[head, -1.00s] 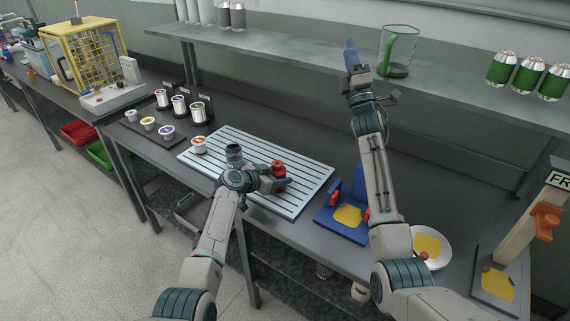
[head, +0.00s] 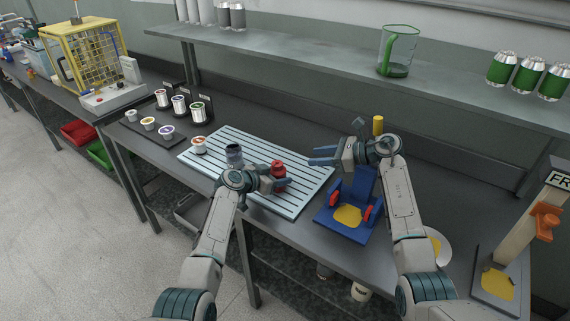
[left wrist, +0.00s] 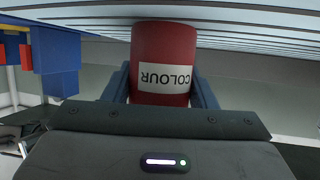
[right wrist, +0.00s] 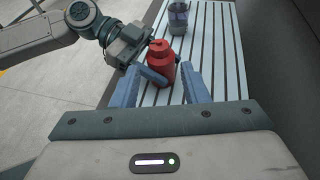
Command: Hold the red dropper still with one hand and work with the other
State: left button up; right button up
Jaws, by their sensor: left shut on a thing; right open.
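The red dropper (head: 279,169) stands upright on the slatted light-blue rack (head: 311,172). My left gripper (head: 277,185) is shut around its body. In the left wrist view the dropper (left wrist: 163,45) shows inverted between the blue fingers, with a white "COLOUR" label. My right gripper (head: 318,156) is open and empty, to the right of the dropper and higher up. In the right wrist view the dropper (right wrist: 160,68) shows its red cap, beyond and between the open fingers and not touched by them.
A dark-topped translucent jar (head: 234,156) and a small cup (head: 198,145) stand on the rack. A blue stand with a yellow pad (head: 347,215) is right of it. The shelf (head: 320,60) overhangs the bench.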

aim_at(282, 165)
jog(key=x, duration=0.8)
jog(key=f+x, duration=0.1)
jog(key=x, duration=0.3)
jog(key=shift+s+d+f, duration=0.1)
jog(key=shift+s+d, duration=0.05)
jog(key=shift+d, duration=0.05)
jog(key=c, duration=0.7)
jog(key=shift+s+f+m+t+h, duration=0.15)
jog(key=shift+m+t+h, duration=0.25)
jog(key=shift+h, duration=0.1)
jog(key=m+t+h, duration=0.1)
jog(key=m, duration=0.1)
jog(key=m+t+h, duration=0.1)
jog(key=t, duration=0.1)
jog(key=shift+s+a+m+t+h, duration=0.25)
jog(key=shift+s+m+t+h, duration=0.05)
jog(key=shift+s+m, duration=0.1)
